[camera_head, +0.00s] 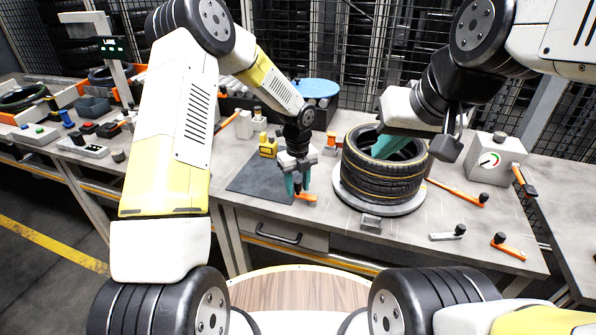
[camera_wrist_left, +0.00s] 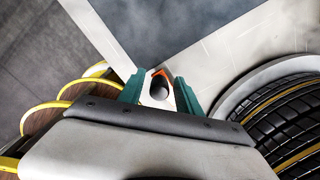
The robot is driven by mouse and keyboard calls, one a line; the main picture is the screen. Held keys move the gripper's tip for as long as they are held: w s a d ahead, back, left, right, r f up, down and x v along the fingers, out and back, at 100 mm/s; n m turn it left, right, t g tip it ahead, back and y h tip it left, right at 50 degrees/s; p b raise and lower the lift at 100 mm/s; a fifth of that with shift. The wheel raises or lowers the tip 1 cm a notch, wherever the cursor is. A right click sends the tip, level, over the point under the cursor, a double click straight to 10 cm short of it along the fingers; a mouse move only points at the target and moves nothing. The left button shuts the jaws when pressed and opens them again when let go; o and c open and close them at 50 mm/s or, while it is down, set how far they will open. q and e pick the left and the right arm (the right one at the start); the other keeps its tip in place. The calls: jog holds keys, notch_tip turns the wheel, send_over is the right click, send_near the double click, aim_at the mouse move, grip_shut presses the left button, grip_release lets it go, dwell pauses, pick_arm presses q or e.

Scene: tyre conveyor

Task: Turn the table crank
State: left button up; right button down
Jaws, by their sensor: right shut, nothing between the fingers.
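An orange crank arm (camera_head: 307,198) with a dark knob lies at the table's front edge, left of the tyre turntable. My left gripper (camera_head: 297,186) points down at it with teal fingers apart. In the left wrist view the dark round knob (camera_wrist_left: 158,88) sits between the fingertips, with a small gap visible; contact is not clear. The stacked tyres (camera_head: 382,176) rest on the round grey turntable (camera_head: 350,204). My right gripper (camera_head: 390,146) has its teal fingers together, over the opening of the tyres, with nothing visible in them.
A gauge box (camera_head: 495,160) with a side handle stands at the right. Orange levers (camera_head: 508,247) and a grey lever (camera_head: 447,236) lie on the right of the table. A dark mat (camera_head: 258,178) and a yellow block (camera_head: 267,150) are left of my left gripper.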

pick_arm(q)
grip_shut()
jog(key=shift+s, duration=0.1)
